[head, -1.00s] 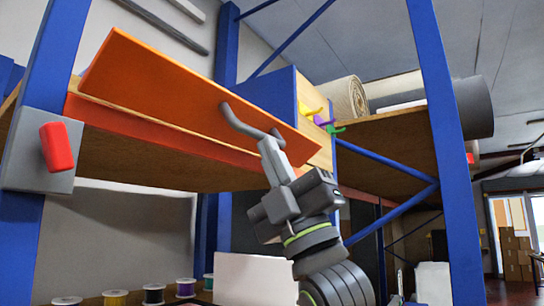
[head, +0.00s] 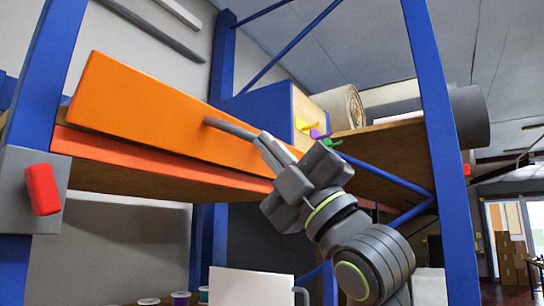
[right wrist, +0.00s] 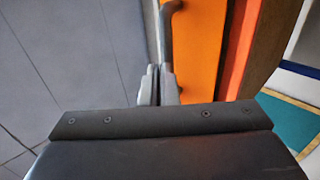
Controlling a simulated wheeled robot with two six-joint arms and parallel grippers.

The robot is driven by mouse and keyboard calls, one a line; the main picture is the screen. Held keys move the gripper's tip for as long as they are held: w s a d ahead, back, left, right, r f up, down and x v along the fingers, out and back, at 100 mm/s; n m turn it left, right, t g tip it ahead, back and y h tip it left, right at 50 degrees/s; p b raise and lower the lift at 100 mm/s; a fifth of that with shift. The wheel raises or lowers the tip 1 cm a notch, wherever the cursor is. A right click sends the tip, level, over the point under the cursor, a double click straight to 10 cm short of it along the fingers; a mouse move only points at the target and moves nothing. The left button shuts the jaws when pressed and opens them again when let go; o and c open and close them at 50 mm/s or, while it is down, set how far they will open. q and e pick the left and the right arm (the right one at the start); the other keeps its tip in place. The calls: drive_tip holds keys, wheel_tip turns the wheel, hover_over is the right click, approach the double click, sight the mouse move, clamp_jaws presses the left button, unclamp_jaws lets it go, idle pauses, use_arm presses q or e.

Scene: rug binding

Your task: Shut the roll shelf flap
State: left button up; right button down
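The roll shelf flap (head: 150,108) is a long orange board along the front of the upper wooden shelf, above a red-orange shelf edge (head: 110,150). Its broad face is turned towards me. A grey curved handle (head: 228,127) stands out from its face. My right gripper (head: 267,143) is at the right part of the handle, its fingers close together around the bar. In the right wrist view the handle (right wrist: 167,35) runs down to the fingertips (right wrist: 158,72), beside the orange flap (right wrist: 203,50). The fingers hide part of the handle. My left gripper is not in view.
Blue rack posts stand left (head: 48,90) and right (head: 437,130). A grey box with a red switch (head: 42,189) is on the left post. Rolls (head: 341,106) and colored hooks (head: 318,134) are at the right shelf. Thread spools stand below.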

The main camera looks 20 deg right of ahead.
drive_tip(key=shift+w+a+r+p, duration=0.15)
drive_tip(key=shift+w+r+p, duration=0.05)
drive_tip(key=shift+r, duration=0.45)
drive_tip(key=shift+w+a+r+p, duration=0.15)
drive_tip(key=shift+r, duration=0.55)
drive_tip(key=shift+w+a+r+p, duration=0.15)
drive_tip(key=shift+w+r+p, duration=0.05)
drive_tip(key=shift+r, duration=0.45)
